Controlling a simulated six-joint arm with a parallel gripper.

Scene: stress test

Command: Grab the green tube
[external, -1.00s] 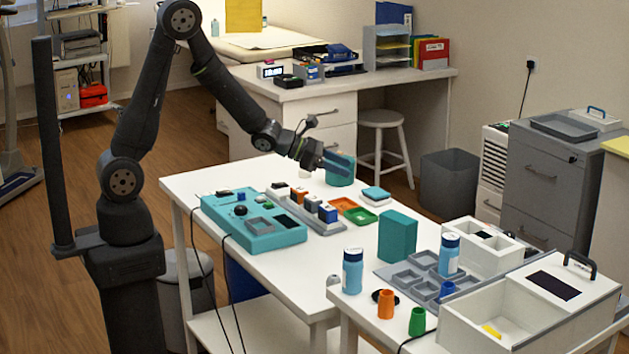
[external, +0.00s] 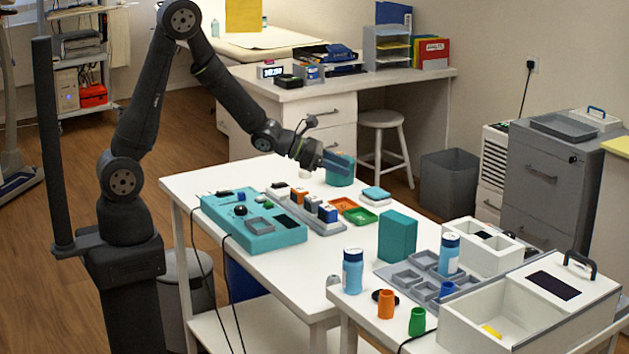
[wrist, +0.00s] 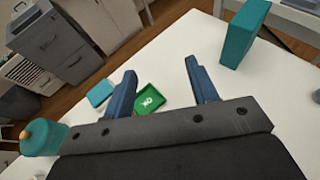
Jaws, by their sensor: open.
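The green tube (external: 417,321) stands upright near the front edge of the white table at the lower right of the external view, right of an orange tube (external: 386,304). My gripper (external: 342,164) is far from it, above the back part of the left table, near the teal round container (external: 340,171). In the wrist view my gripper's two blue fingers (wrist: 162,82) are spread apart with nothing held between them. The green tube is not seen in the wrist view.
A teal block (external: 397,236), blue-white bottles (external: 352,271) and a white open bin (external: 500,320) stand around the tubes. A green tray (wrist: 150,98) lies beneath my fingers in the wrist view. A teal control box (external: 254,222) sits on the left table.

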